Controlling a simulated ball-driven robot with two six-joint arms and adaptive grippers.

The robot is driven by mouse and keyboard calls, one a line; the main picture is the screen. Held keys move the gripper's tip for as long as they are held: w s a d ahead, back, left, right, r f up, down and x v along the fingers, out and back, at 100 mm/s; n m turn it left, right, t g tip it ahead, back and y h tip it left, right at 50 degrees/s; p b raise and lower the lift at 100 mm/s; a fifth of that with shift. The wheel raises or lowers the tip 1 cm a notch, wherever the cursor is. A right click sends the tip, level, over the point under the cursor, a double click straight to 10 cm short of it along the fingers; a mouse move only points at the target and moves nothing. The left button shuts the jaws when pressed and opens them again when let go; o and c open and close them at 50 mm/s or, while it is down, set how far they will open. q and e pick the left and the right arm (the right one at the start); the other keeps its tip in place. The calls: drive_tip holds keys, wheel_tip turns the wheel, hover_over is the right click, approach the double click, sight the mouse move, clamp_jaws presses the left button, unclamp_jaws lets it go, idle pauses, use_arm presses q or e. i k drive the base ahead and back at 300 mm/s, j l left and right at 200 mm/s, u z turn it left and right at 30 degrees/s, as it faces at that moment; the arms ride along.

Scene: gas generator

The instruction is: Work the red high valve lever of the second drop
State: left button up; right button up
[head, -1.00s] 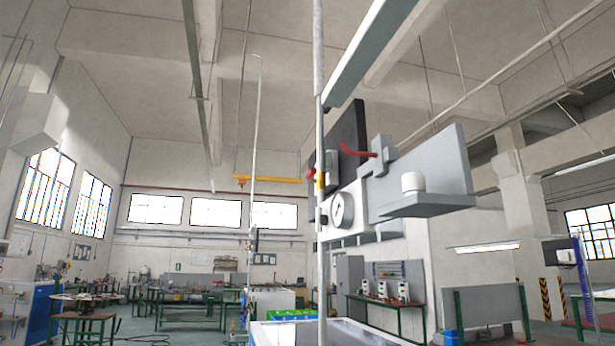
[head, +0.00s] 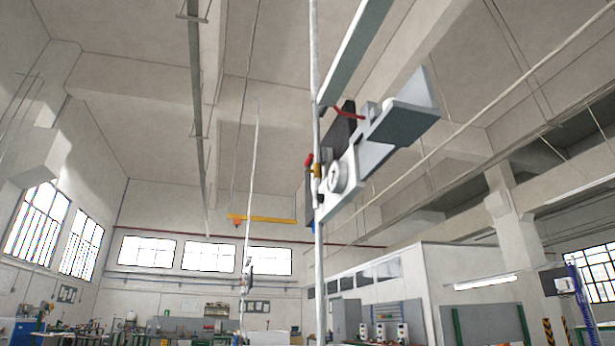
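A grey vertical pipe drop (head: 318,255) runs down the middle of the head view. High on it is a red lever (head: 346,113), pointing up and left beside a dark panel (head: 343,125). A smaller red handle (head: 309,160) sits at the pipe by a yellow fitting (head: 316,171). I cannot tell which red part is the high valve lever. A white round gauge (head: 338,178) is on the plate right of the pipe. A thinner pipe drop (head: 251,190) stands farther back on the left. Neither of my grippers shows.
A grey bracket with a shelf (head: 400,122) juts out right of the pipe. A grey beam (head: 352,52) slants up above it. A yellow crane beam (head: 270,219) is on the far wall. Workbenches (head: 180,326) stand low at the back. The air left of the pipe looks open.

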sight(309, 159)
drive_tip(key=j+z, duration=0.1)
drive_tip(key=j, duration=0.6)
drive_tip(key=j+z, duration=0.15)
drive_tip(key=j, duration=0.55)
drive_tip(key=i+j+z, duration=0.1)
drive_tip(key=j, duration=0.2)
drive_tip(key=i+j+z, duration=0.1)
drive_tip(key=i+j, duration=0.15)
drive_tip(key=i+j+z, duration=0.1)
drive_tip(key=j, duration=0.25)
drive_tip(key=i+j, duration=0.2)
drive_tip(key=j, duration=0.15)
drive_tip(key=z, duration=0.05)
